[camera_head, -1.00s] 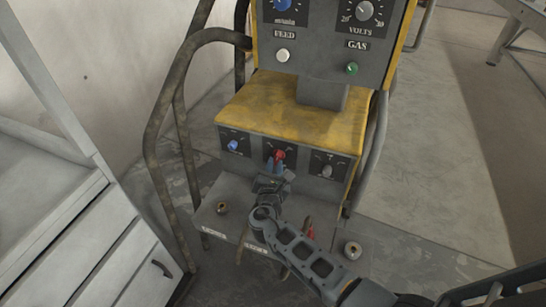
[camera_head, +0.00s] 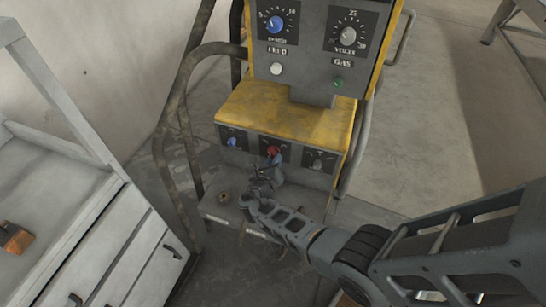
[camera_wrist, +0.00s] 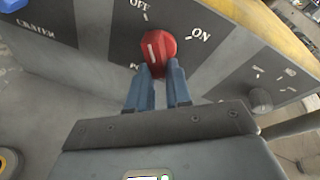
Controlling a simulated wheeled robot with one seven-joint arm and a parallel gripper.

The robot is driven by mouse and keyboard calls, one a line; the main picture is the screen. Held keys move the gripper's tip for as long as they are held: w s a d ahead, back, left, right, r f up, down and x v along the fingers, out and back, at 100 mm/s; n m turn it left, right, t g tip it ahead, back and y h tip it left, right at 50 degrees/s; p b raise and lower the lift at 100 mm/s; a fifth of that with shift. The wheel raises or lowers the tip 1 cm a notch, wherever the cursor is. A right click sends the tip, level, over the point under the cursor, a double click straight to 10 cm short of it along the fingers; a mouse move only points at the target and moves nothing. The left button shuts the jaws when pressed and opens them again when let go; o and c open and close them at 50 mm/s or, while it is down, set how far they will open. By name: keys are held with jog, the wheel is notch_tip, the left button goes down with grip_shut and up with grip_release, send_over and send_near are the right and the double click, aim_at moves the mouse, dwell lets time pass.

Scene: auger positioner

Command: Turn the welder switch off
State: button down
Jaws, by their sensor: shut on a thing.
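The red welder switch knob (camera_head: 272,150) is in the middle of the welder's lower front panel. In the wrist view the red knob (camera_wrist: 158,50) has a short white mark, with OFF printed above it to the left and ON to its right. My gripper (camera_wrist: 161,72) has its two blue fingers shut on the lower part of the knob. In the head view my gripper (camera_head: 273,163) reaches the knob from below, and its fingers are partly hidden. I cannot tell exactly which label the knob points to.
A blue knob (camera_head: 232,142) sits left of the switch and a grey knob (camera_head: 318,164) right of it. The yellow welder housing (camera_head: 285,110) overhangs above. A metal tube frame (camera_head: 170,120) stands left, near a drawer cabinet (camera_head: 130,245). Floor at right is open.

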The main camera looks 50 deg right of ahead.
jog(key=shift+s+r+n+g+p, duration=0.1)
jog(key=shift+n+g+p, duration=0.4)
jog(key=shift+n, duration=0.4)
jog(key=c, duration=1.1)
grip_release()
jog(key=shift+o, duration=0.2)
jog(key=p+v, duration=0.2)
jog(key=v, duration=0.5)
jog(key=shift+s+a, duration=0.2)
jog(key=shift+a, duration=0.15)
